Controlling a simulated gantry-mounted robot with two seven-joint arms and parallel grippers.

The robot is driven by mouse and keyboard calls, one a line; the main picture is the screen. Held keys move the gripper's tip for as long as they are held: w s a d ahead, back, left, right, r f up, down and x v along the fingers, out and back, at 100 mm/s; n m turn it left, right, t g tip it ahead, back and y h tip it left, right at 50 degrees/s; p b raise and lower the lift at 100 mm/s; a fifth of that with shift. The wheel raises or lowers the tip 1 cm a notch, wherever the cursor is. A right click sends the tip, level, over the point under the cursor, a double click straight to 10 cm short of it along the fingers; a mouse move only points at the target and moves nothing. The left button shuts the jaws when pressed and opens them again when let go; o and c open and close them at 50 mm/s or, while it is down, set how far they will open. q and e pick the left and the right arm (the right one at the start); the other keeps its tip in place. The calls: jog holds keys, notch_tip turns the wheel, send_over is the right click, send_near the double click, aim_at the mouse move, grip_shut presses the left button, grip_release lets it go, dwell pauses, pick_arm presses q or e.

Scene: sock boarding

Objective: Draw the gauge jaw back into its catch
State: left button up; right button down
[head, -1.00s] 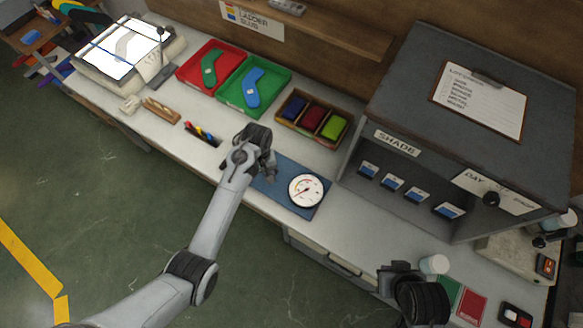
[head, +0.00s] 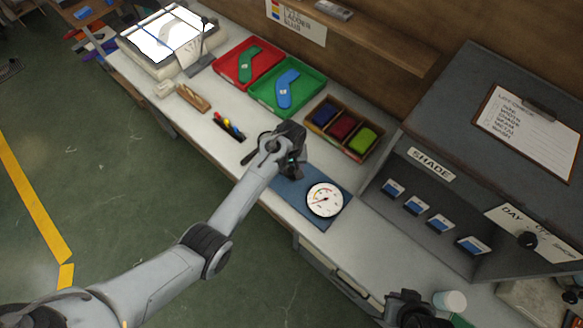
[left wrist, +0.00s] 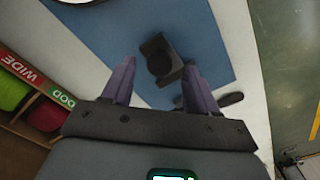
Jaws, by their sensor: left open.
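The gauge is a blue plate (head: 291,186) with a round white dial (head: 325,199) at its near right end. In the left wrist view the blue plate (left wrist: 205,35) carries a dark block with a round knob (left wrist: 160,58), which looks like the gauge jaw. My left gripper (head: 292,168) is over the plate's far left part, hiding the block in the head view. In the left wrist view its fingers (left wrist: 158,75) are open, with the block between and beyond their tips. Contact cannot be told. My right gripper (head: 408,306) is partly visible at the bottom edge.
Red (head: 247,64) and green (head: 287,88) trays and a divided wooden box (head: 343,130) stand behind the plate. A grey shade cabinet (head: 470,165) stands to the right.

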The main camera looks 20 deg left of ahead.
pick_arm(q)
jog(key=shift+f, duration=0.9)
grip_shut()
